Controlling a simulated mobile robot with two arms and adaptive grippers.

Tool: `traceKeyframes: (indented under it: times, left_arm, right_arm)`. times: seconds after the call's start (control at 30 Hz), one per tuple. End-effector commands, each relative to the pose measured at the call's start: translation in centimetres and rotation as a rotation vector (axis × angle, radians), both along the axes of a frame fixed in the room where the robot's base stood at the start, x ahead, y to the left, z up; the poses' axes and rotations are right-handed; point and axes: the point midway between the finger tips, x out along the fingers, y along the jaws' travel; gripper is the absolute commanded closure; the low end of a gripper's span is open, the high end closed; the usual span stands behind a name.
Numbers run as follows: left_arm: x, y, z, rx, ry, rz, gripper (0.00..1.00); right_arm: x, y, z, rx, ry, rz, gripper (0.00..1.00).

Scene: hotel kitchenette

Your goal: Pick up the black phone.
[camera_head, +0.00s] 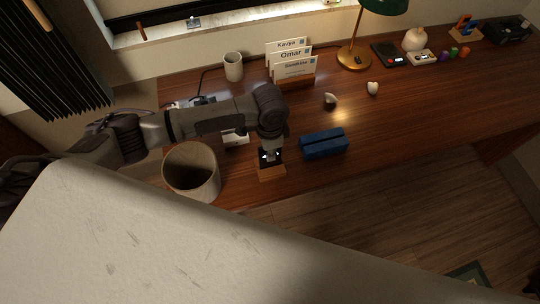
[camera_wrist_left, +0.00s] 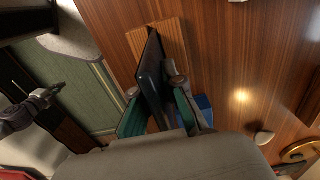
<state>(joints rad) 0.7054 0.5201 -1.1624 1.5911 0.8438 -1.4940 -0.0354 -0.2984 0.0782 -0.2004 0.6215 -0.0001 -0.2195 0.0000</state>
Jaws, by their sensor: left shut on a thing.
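The black phone (camera_head: 265,160) is a thin dark slab, seen nearly edge-on in the left wrist view (camera_wrist_left: 150,72). My left gripper (camera_head: 270,151) is shut on it; its teal-padded fingers lie on either side of the phone in the left wrist view (camera_wrist_left: 160,100). A wooden stand (camera_head: 271,173) is directly below the phone near the desk's front edge, and it also shows in the left wrist view (camera_wrist_left: 165,38). I cannot tell whether the phone still touches the stand. A dark jointed part, probably my right gripper (camera_wrist_left: 45,98), shows small at the left wrist view's left; its jaws are unclear.
A blue case (camera_head: 324,143) lies right of the stand. A round open bin (camera_head: 191,172) is to the left. Name cards (camera_head: 292,62), a cup (camera_head: 233,66) and a green lamp (camera_head: 354,56) stand farther back. The desk's right front is clear.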

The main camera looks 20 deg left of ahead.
Motion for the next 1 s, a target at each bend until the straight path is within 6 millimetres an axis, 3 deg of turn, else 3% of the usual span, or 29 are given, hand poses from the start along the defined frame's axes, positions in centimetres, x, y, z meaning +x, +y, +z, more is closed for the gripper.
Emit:
traceKeyframes:
  times: [0.37,0.63,1.0]
  left_arm:
    - [0.1,0.0,0.5,0.000,-0.001,0.000,1.00]
    - [0.2,0.0,4.2,-0.002,-0.005,-0.001,1.00]
    - [0.6,-8.5,8.9,-0.005,-0.003,-0.004,1.00]
  right_arm:
    - [0.0,0.0,-0.1,0.000,-0.001,-0.001,1.00]
    - [-0.1,0.0,-1.1,0.000,0.001,-0.001,1.00]
    - [-0.3,-0.1,-3.1,-0.002,0.005,0.000,1.00]
